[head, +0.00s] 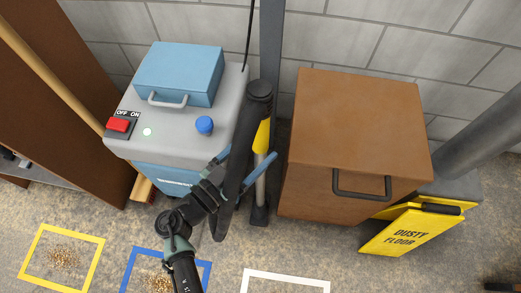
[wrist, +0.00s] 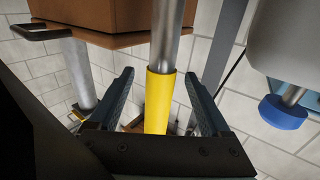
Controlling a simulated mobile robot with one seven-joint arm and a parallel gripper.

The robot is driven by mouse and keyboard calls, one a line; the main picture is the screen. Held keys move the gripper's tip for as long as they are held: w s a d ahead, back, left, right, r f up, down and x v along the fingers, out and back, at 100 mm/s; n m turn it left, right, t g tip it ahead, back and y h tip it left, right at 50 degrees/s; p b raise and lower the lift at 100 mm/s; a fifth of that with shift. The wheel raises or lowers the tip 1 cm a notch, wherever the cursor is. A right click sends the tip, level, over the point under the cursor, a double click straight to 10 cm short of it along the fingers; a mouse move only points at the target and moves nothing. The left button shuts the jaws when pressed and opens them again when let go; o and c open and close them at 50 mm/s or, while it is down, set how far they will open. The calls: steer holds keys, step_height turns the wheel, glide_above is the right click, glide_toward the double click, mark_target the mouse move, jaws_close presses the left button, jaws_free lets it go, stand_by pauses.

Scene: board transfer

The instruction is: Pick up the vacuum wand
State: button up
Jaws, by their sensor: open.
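The vacuum wand stands upright beside the vacuum, with a yellow grip sleeve (head: 263,135) and a metal tube (head: 260,185). A dark curved piece runs from its black top down in front of it. In the wrist view the wand (wrist: 160,100) rises between the two fingers of my gripper (wrist: 160,74), its yellow sleeve level with them. Gaps show on both sides of the sleeve. In the head view my gripper (head: 250,156) is at the wand, open and partly hidden by the dark piece. The grey and blue vacuum (head: 180,118) is left of the wand.
A brown box (head: 350,130) with a dark handle is close on the right. A grey post (head: 270,50) stands behind the wand. A yellow sign (head: 405,235) reads "DUSTY FLOOR". Yellow, blue and white squares mark the floor in front, with crumbs in the yellow and blue ones.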

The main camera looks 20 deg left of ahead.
steer(key=x, duration=0.5)
steer(key=shift+w+r+b, duration=0.1)
steer(key=shift+w+b, duration=0.05)
steer(key=shift+b, duration=0.15)
jaws_close()
